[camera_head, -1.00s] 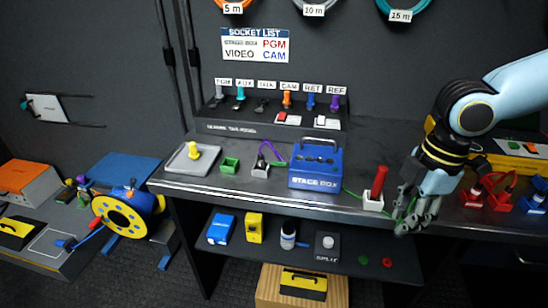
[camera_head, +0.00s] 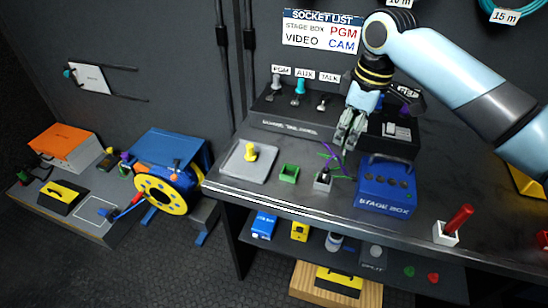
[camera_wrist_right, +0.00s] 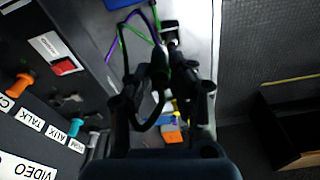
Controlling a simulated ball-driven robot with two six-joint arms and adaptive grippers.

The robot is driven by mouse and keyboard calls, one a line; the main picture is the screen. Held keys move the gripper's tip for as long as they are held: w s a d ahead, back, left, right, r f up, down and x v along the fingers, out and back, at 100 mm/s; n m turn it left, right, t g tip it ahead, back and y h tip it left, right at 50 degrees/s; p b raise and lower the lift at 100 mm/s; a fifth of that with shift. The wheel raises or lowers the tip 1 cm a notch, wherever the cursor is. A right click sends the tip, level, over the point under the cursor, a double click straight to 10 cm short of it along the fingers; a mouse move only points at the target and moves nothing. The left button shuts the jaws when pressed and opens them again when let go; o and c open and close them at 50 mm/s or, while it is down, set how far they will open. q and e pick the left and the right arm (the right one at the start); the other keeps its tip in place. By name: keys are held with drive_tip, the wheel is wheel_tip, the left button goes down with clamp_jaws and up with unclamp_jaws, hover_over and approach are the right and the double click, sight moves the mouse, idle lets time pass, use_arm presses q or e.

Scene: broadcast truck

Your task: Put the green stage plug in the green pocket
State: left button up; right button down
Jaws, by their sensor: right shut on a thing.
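My right gripper (camera_head: 345,142) is shut on a dark, mostly hidden thing with a green cable at it, apparently the green stage plug (camera_wrist_right: 160,82); the fingers cover most of it. It is held above the desk, behind and to the right of the small grey pocket. The green pocket (camera_head: 289,173), a small open green box, sits on the desk to the left of and in front of the gripper. I cannot make it out in the wrist view. The green cable (camera_head: 325,152) runs beside a purple one. My left gripper is not in view.
The grey pocket (camera_head: 322,184) holds a dark plug and stands between the green pocket and the blue stage box (camera_head: 387,190). A grey tray (camera_head: 232,172) with a yellow plug (camera_head: 251,152) is left. The tail panel (camera_head: 290,122) stands behind. A red plug (camera_head: 458,218) is right.

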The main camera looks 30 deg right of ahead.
drive_tip(key=w+a+f, duration=0.1)
drive_tip(key=w+a, duration=0.1)
drive_tip(key=w+a+f, duration=0.2)
drive_tip(key=a, duration=0.1)
drive_tip(key=w+a+f, duration=0.2)
drive_tip(key=w, duration=0.1)
drive_tip(key=shift+a+f, duration=0.2)
drive_tip(key=shift+a, duration=0.1)
drive_tip(key=shift+w+a+f, duration=0.3)
drive_tip(key=shift+f, duration=0.15)
drive_tip(key=shift+w+a+f, duration=0.25)
drive_tip(key=shift+f, duration=0.15)
wheel_tip(320, 180, down, 3)
drive_tip(key=shift+f, duration=0.3)
drive_tip(key=c, duration=1.6)
unclamp_jaws()
drive_tip(key=shift+f, duration=0.1)
drive_tip(key=o, duration=0.4)
drive_tip(key=shift+r, duration=0.3)
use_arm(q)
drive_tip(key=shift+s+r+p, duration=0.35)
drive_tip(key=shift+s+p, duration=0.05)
use_arm(e)
drive_tip(key=r, duration=0.4)
drive_tip(key=s+r, duration=0.1)
drive_tip(key=r, duration=0.6)
drive_tip(key=shift+s+d+r, duration=0.15)
drive_tip(key=shift+d+r, duration=0.15)
drive_tip(key=shift+d, duration=0.05)
